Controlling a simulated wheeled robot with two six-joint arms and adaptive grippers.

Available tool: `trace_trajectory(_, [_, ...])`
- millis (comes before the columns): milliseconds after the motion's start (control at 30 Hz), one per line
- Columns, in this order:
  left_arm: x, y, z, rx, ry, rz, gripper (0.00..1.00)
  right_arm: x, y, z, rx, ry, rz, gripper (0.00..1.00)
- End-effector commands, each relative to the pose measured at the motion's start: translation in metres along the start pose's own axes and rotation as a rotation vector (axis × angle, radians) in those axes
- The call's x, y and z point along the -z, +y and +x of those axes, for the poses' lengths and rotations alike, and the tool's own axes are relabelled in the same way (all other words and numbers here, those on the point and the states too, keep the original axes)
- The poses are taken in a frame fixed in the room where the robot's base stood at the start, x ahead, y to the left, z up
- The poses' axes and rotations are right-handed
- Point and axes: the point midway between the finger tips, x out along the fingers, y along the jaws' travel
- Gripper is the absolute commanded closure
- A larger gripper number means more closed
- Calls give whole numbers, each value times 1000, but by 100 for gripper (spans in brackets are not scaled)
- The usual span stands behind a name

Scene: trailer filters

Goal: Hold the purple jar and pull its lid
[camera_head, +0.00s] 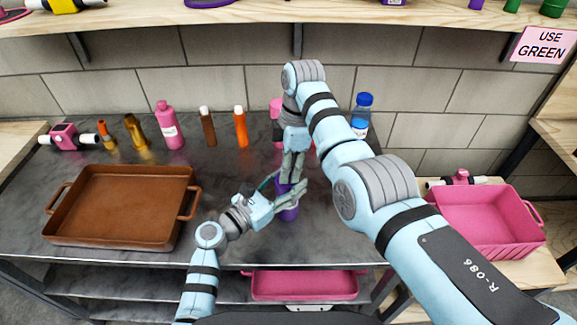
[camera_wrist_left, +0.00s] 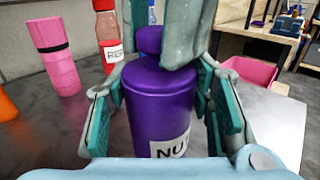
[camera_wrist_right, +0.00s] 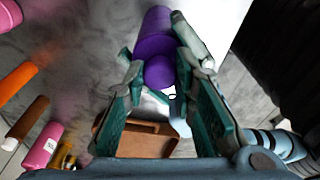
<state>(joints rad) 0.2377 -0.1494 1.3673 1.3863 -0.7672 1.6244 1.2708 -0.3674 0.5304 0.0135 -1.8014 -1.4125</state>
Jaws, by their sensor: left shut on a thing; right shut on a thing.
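The purple jar (camera_head: 289,213) stands upright near the front middle of the dark table, its body partly hidden by my grippers. My left gripper (camera_head: 287,200) comes in from the left and is shut around the jar's body. In the left wrist view the jar (camera_wrist_left: 160,108) sits between the fingers, with a white label at its lower right. Its purple knobbed lid (camera_wrist_left: 150,40) is on top. My right gripper (camera_head: 285,180) points down from above and is shut on the lid; the knob shows between its fingertips in the right wrist view (camera_wrist_right: 159,72).
A brown tray (camera_head: 67,235) sits on the left of the table. Several bottles, including a pink one (camera_head: 168,130) and an orange one (camera_head: 240,128), line the back. A pink crate (camera_head: 537,236) is at right, and a pink tray (camera_head: 305,287) is on the shelf below.

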Motion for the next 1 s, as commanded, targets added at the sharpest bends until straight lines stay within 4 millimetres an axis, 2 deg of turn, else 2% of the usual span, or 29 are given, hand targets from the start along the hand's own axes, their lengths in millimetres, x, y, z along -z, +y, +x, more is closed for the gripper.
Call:
trace_trajectory(400, [0, 0, 0, 0, -1, 0, 100, 0, 0, -1, 0, 0, 0, 100])
trace_trajectory(1000, [0, 0, 0, 0, 0, 0, 100, 2, 0, -21, 0, 0, 0, 100])
